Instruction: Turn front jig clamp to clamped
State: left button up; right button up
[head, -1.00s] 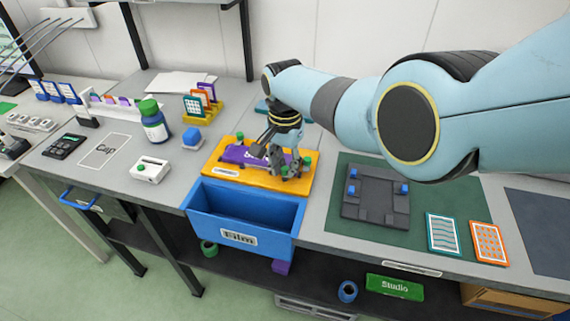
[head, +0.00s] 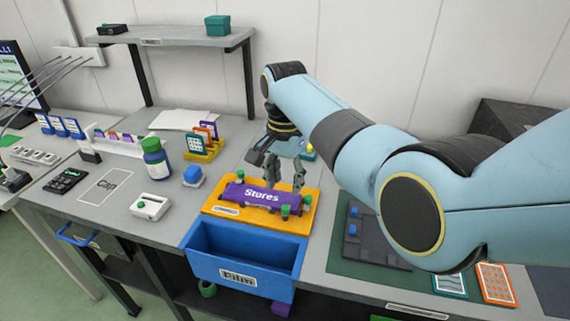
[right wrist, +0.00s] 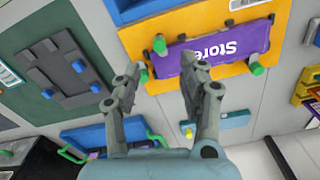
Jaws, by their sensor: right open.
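The orange jig board (head: 215,208) lies on the bench behind the blue bin and carries a purple "Stores" plate (head: 250,194). A green-knobbed clamp (head: 284,212) is at the plate's front right; it also shows in the right wrist view (right wrist: 159,43). Other green knobs are at the right end (head: 308,199) and back left (head: 241,174). I cannot tell whether the front clamp is turned over the plate. My right gripper (head: 284,181) is open and empty above the plate's right end; its fingers (right wrist: 163,66) also show in the right wrist view. My left gripper is out of view.
The blue "Film" bin (head: 200,262) hangs at the bench front. A dark fixture (head: 365,245) on a green mat lies to the right, partly behind my arm.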

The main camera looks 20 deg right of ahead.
jog(key=shift+r, duration=2.3)
jog(key=s+d+f+n+t, duration=0.1)
jog(key=s+d+f+n, duration=0.2)
jog(key=s, duration=0.6)
jog(key=s+d+f+n+t, duration=0.1)
jog(key=s+d+f+n, duration=0.15)
jog(key=s+d, duration=0.45)
jog(key=s+r+n+t+h, duration=0.1)
jog(key=s+r+n, duration=0.2)
jog(key=s, duration=0.5)
jog(key=s+r+n+t, duration=0.15)
jog(key=s+r, duration=0.25)
jog(key=s, duration=0.5)
jog(key=s+d+f+g+b, duration=0.15)
jog(key=f+b, duration=0.35)
jog(key=f, duration=1.4)
jog(key=s+d+f+g+b, duration=0.15)
jog(key=f+b, duration=0.35)
jog(key=f, duration=1.4)
jog(key=s+f+b, duration=0.7)
jog(key=s+f, duration=1)
jog(key=f, duration=0.5)
jog(key=shift+s+d, duration=0.2)
jog(key=shift+d, duration=0.25)
